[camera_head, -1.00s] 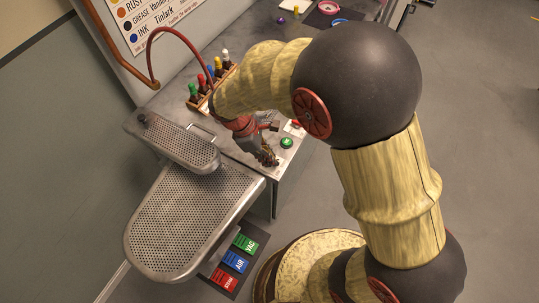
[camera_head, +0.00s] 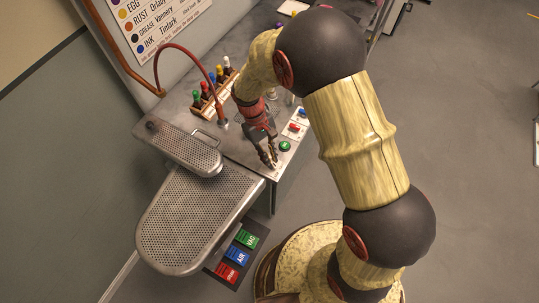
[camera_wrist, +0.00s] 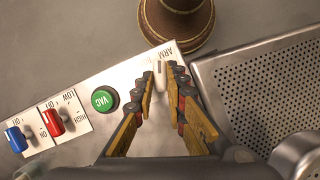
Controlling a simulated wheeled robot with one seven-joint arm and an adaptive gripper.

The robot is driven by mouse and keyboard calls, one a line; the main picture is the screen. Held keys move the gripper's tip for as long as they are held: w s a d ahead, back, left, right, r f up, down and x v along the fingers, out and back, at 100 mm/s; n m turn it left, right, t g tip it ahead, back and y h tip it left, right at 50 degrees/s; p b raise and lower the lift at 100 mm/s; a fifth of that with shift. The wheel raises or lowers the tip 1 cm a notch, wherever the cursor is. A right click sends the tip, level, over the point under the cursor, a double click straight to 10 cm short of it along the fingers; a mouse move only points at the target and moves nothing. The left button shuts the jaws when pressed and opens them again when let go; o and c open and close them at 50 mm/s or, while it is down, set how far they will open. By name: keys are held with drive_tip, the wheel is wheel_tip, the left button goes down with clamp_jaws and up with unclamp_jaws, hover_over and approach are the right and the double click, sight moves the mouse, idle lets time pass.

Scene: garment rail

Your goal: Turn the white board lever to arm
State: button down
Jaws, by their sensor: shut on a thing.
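The white board lever (camera_wrist: 160,74) is a slim white piece at the end of a pale control panel (camera_wrist: 85,85), close to the printed word ARM. In the wrist view, my gripper (camera_wrist: 159,80) has one finger on either side of the lever and is shut on it. In the head view, my gripper (camera_head: 272,164) points down at the panel's near end, beside the green button; the lever cannot be made out there. The exact angle of the lever is hard to tell between the fingers.
A green VAC button (camera_wrist: 104,100), a red switch (camera_wrist: 52,122) and a blue switch (camera_wrist: 16,139) line the panel. A perforated metal board (camera_head: 195,220) lies beside it. Several bottles stand in a wooden rack (camera_head: 213,102). A brown round base (camera_wrist: 180,20) is close to the fingertips.

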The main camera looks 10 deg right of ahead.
drive_tip(key=shift+d+m+y+p, duration=0.1)
drive_tip(key=shift+m+y+p, duration=0.25)
drive_tip(key=shift+m, duration=0.45)
drive_tip(key=c, duration=1.9)
unclamp_jaws()
drive_tip(key=shift+o, duration=0.5)
drive_tip(key=shift+w, duration=0.1)
drive_tip(key=v, duration=1.2)
